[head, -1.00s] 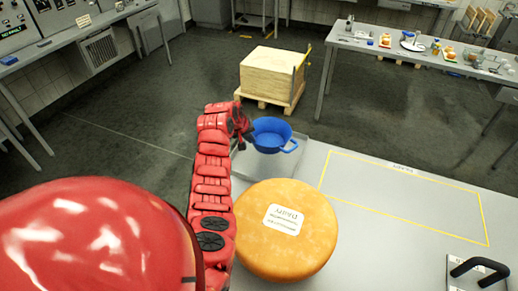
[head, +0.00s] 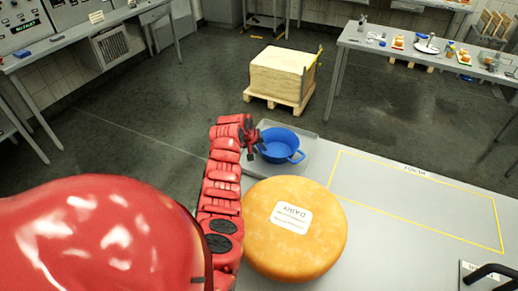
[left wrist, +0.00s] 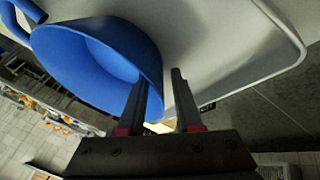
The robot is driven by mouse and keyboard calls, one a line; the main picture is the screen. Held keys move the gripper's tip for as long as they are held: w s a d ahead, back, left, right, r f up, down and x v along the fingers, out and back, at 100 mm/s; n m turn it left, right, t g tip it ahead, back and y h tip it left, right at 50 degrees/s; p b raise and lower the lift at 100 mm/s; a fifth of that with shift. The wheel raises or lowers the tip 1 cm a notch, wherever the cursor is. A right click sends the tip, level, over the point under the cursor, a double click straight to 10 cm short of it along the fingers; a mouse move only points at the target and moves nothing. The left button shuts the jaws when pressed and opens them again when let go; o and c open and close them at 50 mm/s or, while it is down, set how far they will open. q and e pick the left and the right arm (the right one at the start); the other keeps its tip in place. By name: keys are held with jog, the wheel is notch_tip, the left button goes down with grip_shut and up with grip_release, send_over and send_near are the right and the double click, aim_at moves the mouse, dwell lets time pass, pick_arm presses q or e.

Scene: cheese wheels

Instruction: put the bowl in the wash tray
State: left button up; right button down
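The blue bowl (head: 281,149) with its side handle is in the shallow grey wash tray (head: 313,150) at the table's far left edge. It looks upright and seems to rest on the tray floor. My left gripper (head: 257,143) is at the bowl's left rim. The left gripper's fingers (left wrist: 160,88) stand apart on either side of the bowl's wall, with a gap visible between wall and right finger. My right gripper is not in view.
A large orange cheese wheel (head: 330,240) with a white label stands just in front of the tray. A yellow-outlined area (head: 420,200) to the right is empty. A black handle (head: 487,271) is at the lower right. A crate on a pallet (head: 282,78) stands on the floor beyond.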

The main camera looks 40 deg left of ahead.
pick_arm(q)
jog(key=shift+r+p, duration=0.3)
jog(key=p+v, duration=0.9)
jog(key=v, duration=0.2)
jog(key=shift+s+r, duration=0.3)
jog(key=shift+f, duration=0.1)
